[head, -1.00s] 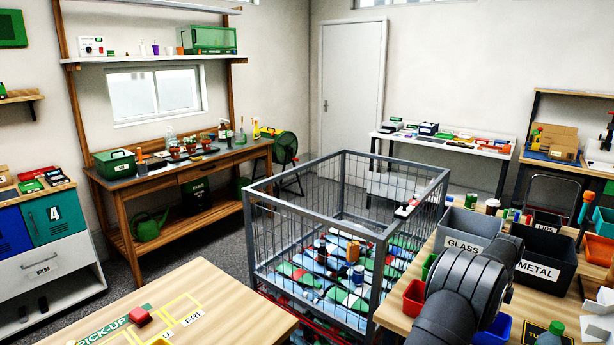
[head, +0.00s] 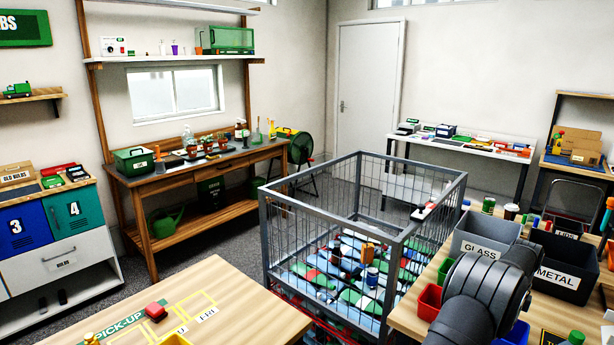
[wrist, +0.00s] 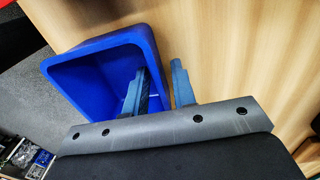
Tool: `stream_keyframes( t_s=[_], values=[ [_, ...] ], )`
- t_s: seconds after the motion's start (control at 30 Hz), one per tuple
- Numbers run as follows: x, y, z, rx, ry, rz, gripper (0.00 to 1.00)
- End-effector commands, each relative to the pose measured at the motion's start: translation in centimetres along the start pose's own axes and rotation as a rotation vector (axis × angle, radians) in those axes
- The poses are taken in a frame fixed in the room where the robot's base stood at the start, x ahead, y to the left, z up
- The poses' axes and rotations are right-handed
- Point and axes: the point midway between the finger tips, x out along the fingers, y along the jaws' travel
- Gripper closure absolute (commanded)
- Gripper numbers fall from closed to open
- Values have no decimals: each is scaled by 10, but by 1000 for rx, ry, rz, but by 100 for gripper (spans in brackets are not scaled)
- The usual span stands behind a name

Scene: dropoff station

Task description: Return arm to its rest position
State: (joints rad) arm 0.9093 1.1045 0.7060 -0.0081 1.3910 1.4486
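My arm (head: 480,295) shows at the lower right of the head view, bent over the sorting table (head: 412,309). My gripper is out of sight in the head view. In the wrist view my gripper (wrist: 159,68) has its two blue-grey fingers apart, with no loose object seen between them. A blue bin (wrist: 95,50) lies right by the fingers. Its right wall runs between them in the picture; I cannot tell whether they touch it.
A grey GLASS bin (head: 482,236), a black METAL bin (head: 558,268) and a red bin (head: 429,300) stand close around my arm. A wire cage (head: 364,220) of flat items stands left of the table. A pick-up table (head: 245,318) is at the front left.

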Motion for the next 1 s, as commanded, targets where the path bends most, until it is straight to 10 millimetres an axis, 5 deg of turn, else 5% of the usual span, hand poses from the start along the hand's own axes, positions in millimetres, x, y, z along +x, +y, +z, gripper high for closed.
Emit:
stream_keyframes(
  t_s=[0.03,0.63,1.0],
  values=[
    [12,0,0,0,0,3,76],
    [-114,-1,0,0,0,-3,76],
    [-35,0,0,0,-1,4,76]
  ],
)
